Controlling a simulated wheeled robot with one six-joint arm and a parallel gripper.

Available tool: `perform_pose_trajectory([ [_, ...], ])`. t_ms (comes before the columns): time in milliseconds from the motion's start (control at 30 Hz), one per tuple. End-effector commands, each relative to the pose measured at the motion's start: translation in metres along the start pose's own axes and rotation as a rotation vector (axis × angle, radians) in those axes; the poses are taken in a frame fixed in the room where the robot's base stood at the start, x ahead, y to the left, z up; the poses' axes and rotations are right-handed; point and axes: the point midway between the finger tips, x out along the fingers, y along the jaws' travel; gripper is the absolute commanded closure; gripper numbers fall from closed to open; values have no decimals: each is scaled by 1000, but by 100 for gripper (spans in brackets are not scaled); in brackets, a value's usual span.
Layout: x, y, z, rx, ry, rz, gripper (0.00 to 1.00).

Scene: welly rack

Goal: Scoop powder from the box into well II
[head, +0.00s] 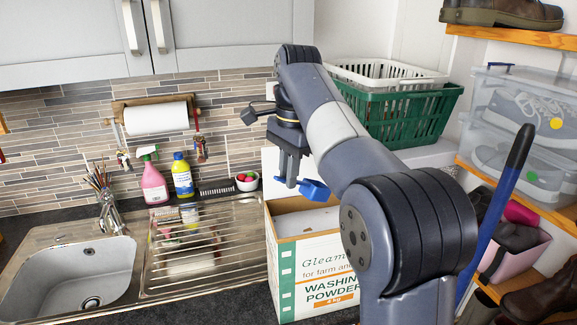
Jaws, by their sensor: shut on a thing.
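The washing powder box (318,283) stands open on the counter right of the draining board, and pale powder (305,221) shows inside it. My gripper (290,178) points down above the box's opening. It is shut on a blue scoop (314,190), which sits over the box, apart from the powder as far as I can see. The scoop's bowl contents cannot be made out. My arm hides part of the box's right side. I see nothing marked as well II in this view.
A steel sink (75,275) and ribbed draining board (205,245) lie left. A green basket (405,115) and shelves with clear shoe boxes (520,130) are right.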

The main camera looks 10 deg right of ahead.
Motion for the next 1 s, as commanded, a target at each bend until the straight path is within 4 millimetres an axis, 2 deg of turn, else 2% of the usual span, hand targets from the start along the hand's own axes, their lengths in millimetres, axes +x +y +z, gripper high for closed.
perform_pose_trajectory([
  [1000, 72, 0, -7, 0, 0, 0, 100],
])
